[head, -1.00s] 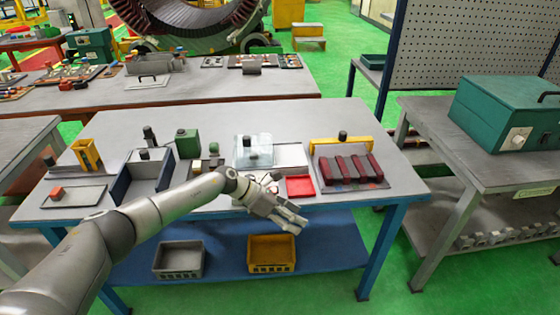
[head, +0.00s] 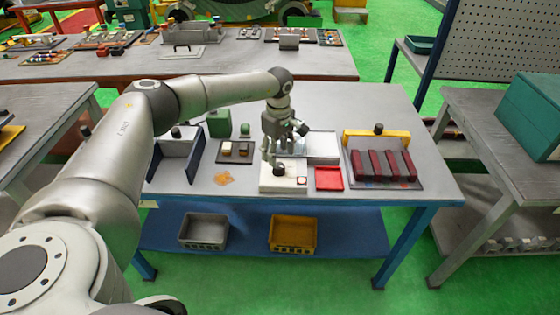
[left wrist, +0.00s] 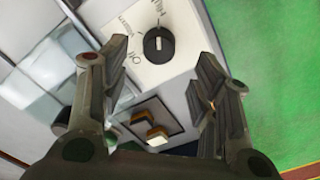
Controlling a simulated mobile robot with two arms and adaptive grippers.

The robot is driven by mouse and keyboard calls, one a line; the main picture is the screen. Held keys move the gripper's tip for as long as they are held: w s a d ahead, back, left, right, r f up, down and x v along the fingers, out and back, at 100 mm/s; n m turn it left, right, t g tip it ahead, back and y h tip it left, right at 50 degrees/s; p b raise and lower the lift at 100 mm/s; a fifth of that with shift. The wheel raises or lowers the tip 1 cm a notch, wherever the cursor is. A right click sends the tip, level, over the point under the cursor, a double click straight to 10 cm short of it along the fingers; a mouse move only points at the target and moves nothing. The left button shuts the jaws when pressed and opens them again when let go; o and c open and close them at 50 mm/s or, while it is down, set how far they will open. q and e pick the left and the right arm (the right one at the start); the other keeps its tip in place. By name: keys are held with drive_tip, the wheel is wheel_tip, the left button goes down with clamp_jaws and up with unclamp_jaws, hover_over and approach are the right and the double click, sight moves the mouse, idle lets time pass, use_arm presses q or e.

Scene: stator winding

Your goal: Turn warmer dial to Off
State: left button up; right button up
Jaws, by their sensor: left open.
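The warmer (head: 277,184) is a white box near the front edge of the table, with a black dial (head: 280,169) on it. In the left wrist view the dial (left wrist: 159,44) is a round black knob with a short pale mark. An "Off" label (left wrist: 137,57) is printed beside it, with other labels above that are partly cut off or hard to read. My left gripper (head: 284,146) points down over the warmer. It also shows in the left wrist view (left wrist: 161,58), open, with the dial between and beyond its fingers. I cannot tell whether a finger touches the dial. My right gripper is out of view.
A red tray (head: 328,179) lies just right of the warmer. A rack with dark red bars (head: 387,165) stands further right. A grey bay with dark side walls (head: 177,165) is on the left. Clear plates lie beside the warmer in the left wrist view (left wrist: 75,80).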

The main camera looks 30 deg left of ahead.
sight(279, 165)
use_arm(q)
wheel_tip(279, 165, down, 6)
drive_tip(key=shift+r+p, duration=0.15)
drive_tip(key=shift+p, duration=0.3)
drive_tip(key=shift+w, duration=0.1)
drive_tip(key=c, duration=1)
